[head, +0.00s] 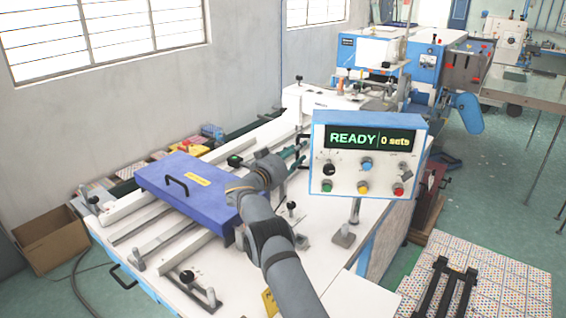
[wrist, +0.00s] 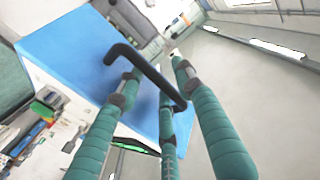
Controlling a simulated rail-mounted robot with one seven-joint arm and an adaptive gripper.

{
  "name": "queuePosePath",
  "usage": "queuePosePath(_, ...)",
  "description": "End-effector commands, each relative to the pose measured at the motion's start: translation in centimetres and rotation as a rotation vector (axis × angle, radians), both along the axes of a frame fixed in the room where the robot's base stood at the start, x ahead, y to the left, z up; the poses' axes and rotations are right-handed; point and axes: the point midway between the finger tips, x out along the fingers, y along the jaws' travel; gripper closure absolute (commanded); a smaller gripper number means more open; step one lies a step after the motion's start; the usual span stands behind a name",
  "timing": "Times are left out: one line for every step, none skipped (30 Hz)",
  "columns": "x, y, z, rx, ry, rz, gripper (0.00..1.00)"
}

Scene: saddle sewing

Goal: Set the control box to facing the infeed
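The control box (head: 367,155) stands on a post above the white machine bed in the head view. Its panel, with a READY display, knobs and coloured buttons, faces the head camera. A black bar handle (head: 300,150) sticks out at its left side. In the wrist view the box is a blue face (wrist: 75,45), and the handle (wrist: 150,72) crosses in front of my fingers. My gripper (head: 298,160) is at the box's left side. Its teal fingers (wrist: 160,85) are spread apart around the handle; I cannot tell whether they touch it.
A blue-purple cover (head: 190,182) with a handle lies on the white bed (head: 140,285) left of my arm. A cardboard box (head: 55,240) is on the floor at left. A black stand (head: 445,290) and patterned sheets (head: 515,290) are at lower right. Larger machines (head: 385,50) stand behind.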

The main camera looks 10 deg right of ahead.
Motion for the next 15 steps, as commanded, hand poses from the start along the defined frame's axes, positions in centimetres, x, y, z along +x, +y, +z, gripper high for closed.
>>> queuePosePath(-0.2, 0.7, 0.1, -0.001, 0.002, 0.005, 0.65)
queuePosePath(-0.4, 0.8, 0.0, 0.0, 0.003, 0.005, 0.65)
queuePosePath(-0.7, 1.0, 0.1, -0.002, 0.002, 0.005, 0.65)
queuePosePath(-0.9, 1.2, 0.1, -0.002, 0.003, 0.006, 0.65)
queuePosePath(-1.2, 1.4, 0.1, -0.001, 0.002, 0.007, 0.65)
queuePosePath(-1.5, 1.7, 0.1, -0.001, 0.002, 0.008, 0.65)
queuePosePath(-1.9, 2.2, 0.1, -0.002, 0.002, 0.009, 0.65)
queuePosePath(-2.2, 2.5, 0.1, -0.002, 0.003, 0.009, 0.65)
queuePosePath(-2.7, 2.8, 0.1, -0.002, 0.003, 0.008, 0.65)
queuePosePath(-3.1, 3.1, 0.1, -0.001, 0.002, 0.008, 0.65)
queuePosePath(-3.5, 3.5, 0.1, -0.001, 0.002, 0.008, 0.65)
queuePosePath(-4.1, 4.0, 0.1, -0.001, 0.002, 0.008, 0.65)
queuePosePath(-4.5, 4.4, 0.1, -0.001, 0.001, 0.007, 0.65)
queuePosePath(-4.9, 4.7, 0.1, -0.001, 0.001, 0.007, 0.65)
queuePosePath(-5.5, 5.2, 0.1, -0.001, 0.001, 0.007, 0.65)
